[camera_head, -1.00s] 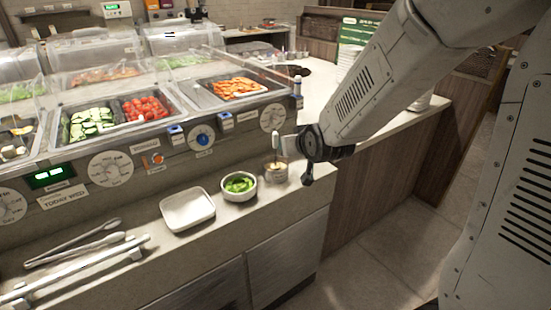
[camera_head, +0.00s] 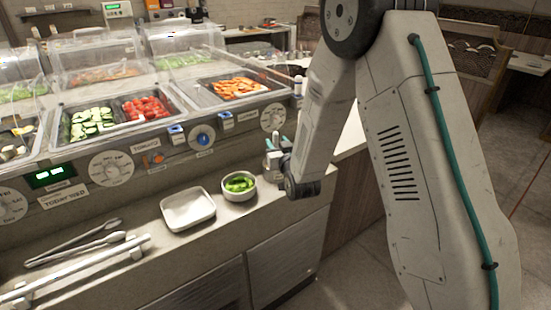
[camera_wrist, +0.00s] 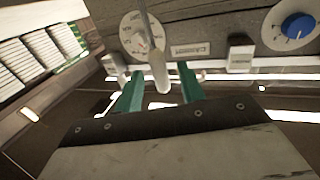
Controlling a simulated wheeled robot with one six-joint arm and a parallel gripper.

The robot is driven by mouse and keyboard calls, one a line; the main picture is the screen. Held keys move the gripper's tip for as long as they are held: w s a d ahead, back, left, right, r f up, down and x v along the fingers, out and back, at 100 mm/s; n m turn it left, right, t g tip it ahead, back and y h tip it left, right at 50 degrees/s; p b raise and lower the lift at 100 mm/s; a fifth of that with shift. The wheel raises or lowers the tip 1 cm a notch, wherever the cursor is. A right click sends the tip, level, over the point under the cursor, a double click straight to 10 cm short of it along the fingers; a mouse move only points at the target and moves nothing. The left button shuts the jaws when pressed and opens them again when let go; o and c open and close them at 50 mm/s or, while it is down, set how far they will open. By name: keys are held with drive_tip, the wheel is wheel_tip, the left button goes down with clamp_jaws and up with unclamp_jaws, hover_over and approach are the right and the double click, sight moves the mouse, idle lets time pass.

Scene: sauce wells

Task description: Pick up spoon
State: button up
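The spoon (camera_wrist: 160,71) has a pale, thick handle end and a thin shaft; its other end is out of the wrist view. My gripper (camera_wrist: 162,85) has two teal fingers. They are apart, with the spoon's handle showing in the gap between them and no visible contact on either side. In the head view my gripper (camera_head: 277,145) is at the right end of the counter ledge, just right of the white bowl. My arm and gripper largely hide the sauce container there.
A white bowl of green slices (camera_head: 239,186) and an empty square white dish (camera_head: 188,209) stand on the ledge. Tongs (camera_head: 85,243) lie at left. The salad bar's front panel with dials (camera_head: 273,117) rises close behind my gripper.

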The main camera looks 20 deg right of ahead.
drive_tip(key=shift+w, duration=1.25)
clamp_jaws()
drive_tip(key=shift+r, duration=0.15)
